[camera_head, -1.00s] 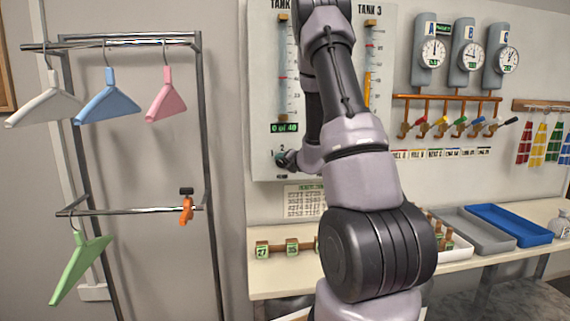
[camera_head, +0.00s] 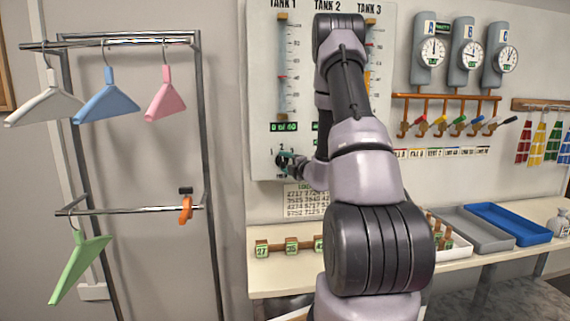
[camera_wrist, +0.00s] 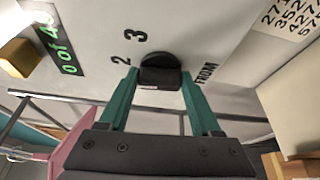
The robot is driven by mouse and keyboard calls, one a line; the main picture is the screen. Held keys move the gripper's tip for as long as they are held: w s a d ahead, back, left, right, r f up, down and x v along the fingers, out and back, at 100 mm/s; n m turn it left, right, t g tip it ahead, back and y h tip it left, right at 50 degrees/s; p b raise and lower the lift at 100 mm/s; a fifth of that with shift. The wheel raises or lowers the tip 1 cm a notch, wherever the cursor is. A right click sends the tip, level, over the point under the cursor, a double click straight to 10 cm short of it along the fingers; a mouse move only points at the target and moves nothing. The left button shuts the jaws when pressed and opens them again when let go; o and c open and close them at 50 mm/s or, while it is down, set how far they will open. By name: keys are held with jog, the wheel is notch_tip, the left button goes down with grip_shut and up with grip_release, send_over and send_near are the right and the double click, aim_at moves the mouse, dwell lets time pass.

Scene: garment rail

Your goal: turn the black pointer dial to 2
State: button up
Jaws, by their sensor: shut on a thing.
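The black pointer dial (camera_wrist: 160,66) sits on the light wall panel (camera_wrist: 200,30). In the wrist view, the numbers 2 and 3 are printed to its left and the word FROM to its right. My gripper (camera_wrist: 158,80) has its two teal fingers shut on the dial, one on each side. The dial's far side and base are partly hidden, and I cannot tell which mark its pointer faces. In the head view my gripper (camera_head: 290,161) is at the panel's lower left, largely covering the dial.
Green displays and tank gauges are above the dial. A shelf (camera_head: 285,284) with numbered blocks and trays, including a blue tray (camera_head: 508,224), runs below. A rail (camera_head: 130,40) with hangers stands left. Gauges and coloured valves are on the right wall.

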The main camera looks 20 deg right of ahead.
jog(key=shift+f+m, duration=0.1)
jog(key=shift+m, duration=0.4)
jog(key=o, duration=1.4)
jog(key=shift+s, duration=0.1)
jog(key=s, duration=0.3)
jog(key=s+d, duration=0.1)
jog(key=s, duration=0.6)
jog(key=shift+s+d, duration=0.15)
jog(key=shift+s, duration=0.15)
